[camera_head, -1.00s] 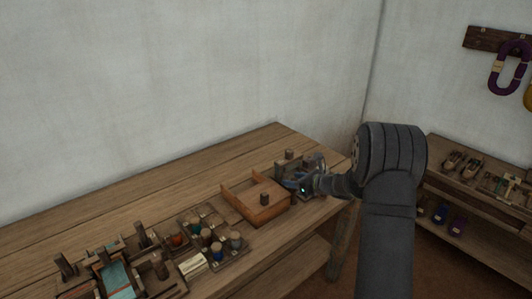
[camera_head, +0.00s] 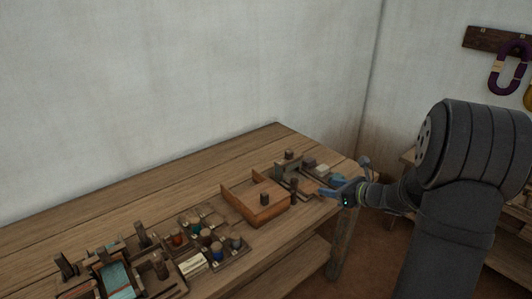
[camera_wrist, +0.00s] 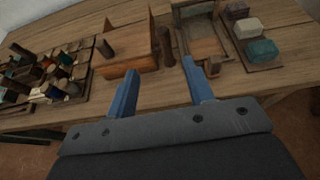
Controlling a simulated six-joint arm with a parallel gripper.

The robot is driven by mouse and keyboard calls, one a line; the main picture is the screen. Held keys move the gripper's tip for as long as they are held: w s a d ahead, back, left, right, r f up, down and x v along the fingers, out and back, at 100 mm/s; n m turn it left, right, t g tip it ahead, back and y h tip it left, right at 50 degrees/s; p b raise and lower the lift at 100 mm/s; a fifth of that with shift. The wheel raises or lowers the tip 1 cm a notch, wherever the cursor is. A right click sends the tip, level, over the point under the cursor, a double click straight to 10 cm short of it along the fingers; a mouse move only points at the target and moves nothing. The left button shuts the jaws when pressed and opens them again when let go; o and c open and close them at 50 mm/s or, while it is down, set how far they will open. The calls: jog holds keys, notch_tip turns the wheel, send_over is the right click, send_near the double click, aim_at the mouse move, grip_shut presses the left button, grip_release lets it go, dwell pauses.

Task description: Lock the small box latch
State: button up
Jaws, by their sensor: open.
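A small wooden box (camera_wrist: 203,46) with a raised back sits near the table's right end; it also shows in the head view (camera_head: 286,175). A small dark piece (camera_wrist: 212,66) is at its front edge, but I cannot tell whether this is the latch or how it is set. My gripper (camera_wrist: 160,88) is open and empty, its blue fingers pointing at the table in front of the small box. In the head view my gripper (camera_head: 328,190) is just right of the small box, apparently apart from it.
A larger wooden box (camera_head: 257,205) stands left of the small box, with an upright peg between them (camera_wrist: 168,50). A tray of coloured blocks (camera_wrist: 268,66) lies right of the small box. Jars, pegs and trays crowd the left. The table's front edge is close by.

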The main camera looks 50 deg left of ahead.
jog(key=s+a+r+n+g+h, duration=0.2)
jog(key=s+a+r+n+h, duration=0.5)
jog(key=n, duration=0.6)
notch_tip(320, 180, up, 10)
jog(key=w+a+f+n+t+h, duration=0.1)
jog(key=w+n+t+h, duration=0.1)
jog(key=n+t, duration=0.2)
jog(key=w+x, duration=0.1)
jog(key=x, duration=0.8)
jog(key=s+v, duration=0.1)
jog(key=v, duration=0.9)
jog(key=s+a+f, duration=0.3)
jog(key=s+a, duration=0.1)
jog(key=s, duration=0.7)
jog(key=shift+s+t, duration=0.3)
jog(key=shift+s, duration=0.05)
